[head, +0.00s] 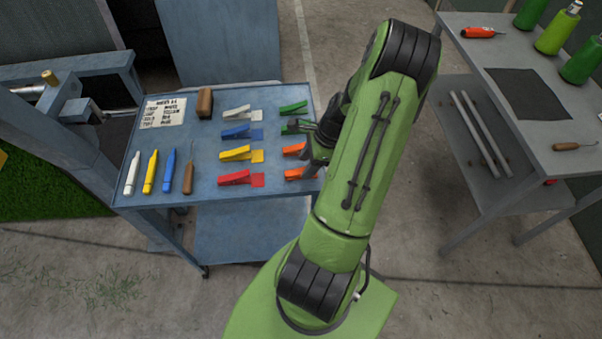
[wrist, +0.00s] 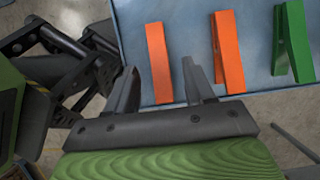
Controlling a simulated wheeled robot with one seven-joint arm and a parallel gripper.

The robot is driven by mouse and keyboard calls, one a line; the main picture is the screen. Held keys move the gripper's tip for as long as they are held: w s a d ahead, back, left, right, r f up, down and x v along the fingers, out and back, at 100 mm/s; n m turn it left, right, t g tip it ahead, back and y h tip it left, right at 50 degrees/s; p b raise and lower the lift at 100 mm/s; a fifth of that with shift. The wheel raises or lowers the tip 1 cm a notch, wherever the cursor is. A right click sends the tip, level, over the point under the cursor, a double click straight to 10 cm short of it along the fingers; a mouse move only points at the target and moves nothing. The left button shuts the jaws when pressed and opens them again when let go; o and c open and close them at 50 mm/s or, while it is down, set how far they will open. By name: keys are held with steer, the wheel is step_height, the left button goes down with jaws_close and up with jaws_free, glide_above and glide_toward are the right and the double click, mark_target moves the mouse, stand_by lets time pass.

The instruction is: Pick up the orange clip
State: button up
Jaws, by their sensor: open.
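Two orange clips lie on the blue table (head: 205,188) near its right edge. The nearer orange clip (head: 293,174) is partly hidden by my arm in the head view, and the farther orange clip (head: 292,149) lies just behind it. In the wrist view, one orange clip (wrist: 158,58) lies in line with the gap between the fingers of my gripper (wrist: 159,70), which is open and empty. The other orange clip (wrist: 228,52) lies to the right, outside the right finger. I cannot tell the height of the fingers above the table.
A green clip (wrist: 292,45) lies beyond the second orange one. Red (head: 240,178), yellow (head: 240,155), blue (head: 242,132) and white (head: 242,113) clips lie left of the orange ones. Markers, a brown block (head: 204,104) and a label card (head: 163,112) are farther left. A grey bench (head: 480,65) stands right.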

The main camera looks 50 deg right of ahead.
mark_target(303, 169)
steer(key=x, duration=0.3)
steer(key=shift+f, duration=0.2)
steer(key=shift+r, duration=0.1)
steer(key=c, duration=0.8)
